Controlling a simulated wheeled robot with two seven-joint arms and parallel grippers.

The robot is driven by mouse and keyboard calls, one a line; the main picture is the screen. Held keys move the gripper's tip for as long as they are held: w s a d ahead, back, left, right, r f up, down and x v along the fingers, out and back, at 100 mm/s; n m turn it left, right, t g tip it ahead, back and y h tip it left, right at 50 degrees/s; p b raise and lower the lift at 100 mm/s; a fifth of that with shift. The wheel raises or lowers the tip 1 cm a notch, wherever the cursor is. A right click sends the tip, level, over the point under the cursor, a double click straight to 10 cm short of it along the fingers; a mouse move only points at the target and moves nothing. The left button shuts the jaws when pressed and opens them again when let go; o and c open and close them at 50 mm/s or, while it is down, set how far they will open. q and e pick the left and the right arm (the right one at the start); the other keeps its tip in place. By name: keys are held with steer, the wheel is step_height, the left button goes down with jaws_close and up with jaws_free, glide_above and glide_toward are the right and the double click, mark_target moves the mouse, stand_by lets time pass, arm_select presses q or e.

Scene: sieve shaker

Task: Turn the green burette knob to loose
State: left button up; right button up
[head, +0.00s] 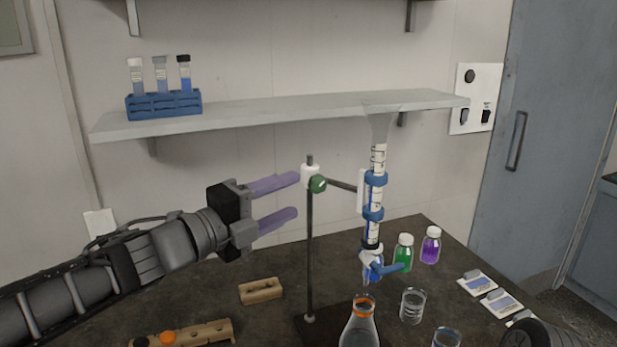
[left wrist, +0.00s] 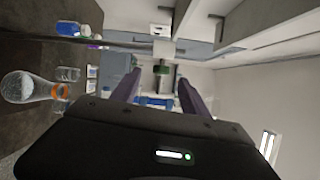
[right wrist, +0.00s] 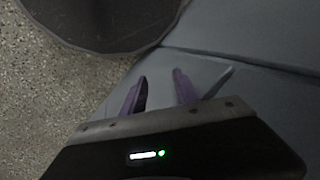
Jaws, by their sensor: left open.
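The green knob (head: 318,184) sits on a white clamp at the upper part of the dark stand rod (head: 310,250). It also shows in the left wrist view (left wrist: 161,69), ahead of and between the two fingers. The burette (head: 377,200) stands upright in blue clips to the right of the rod, with a blue stopcock (head: 385,268) at its foot. My left gripper (head: 296,195) is open and empty, its purple fingertips just left of the knob, apparently not touching it. My right gripper (right wrist: 160,87) is open and empty, away from the stand, facing grey panels and speckled floor.
A grey shelf (head: 270,112) runs behind, above the left gripper, with a blue test tube rack (head: 163,104). An orange-ringed flask (head: 360,325), a beaker (head: 412,305), a green bottle (head: 403,253) and a purple bottle (head: 431,246) stand near the stand. A wooden block (head: 261,291) lies left of it.

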mark_target(311, 187)
arm_select(q)
steer(key=shift+s+r, duration=0.1)
steer(key=shift+d, duration=0.1)
steer(key=x, duration=0.7)
steer(key=shift+w+d, duration=0.25)
steer(key=shift+w, duration=0.1)
jaws_close()
stand_by(0.5)
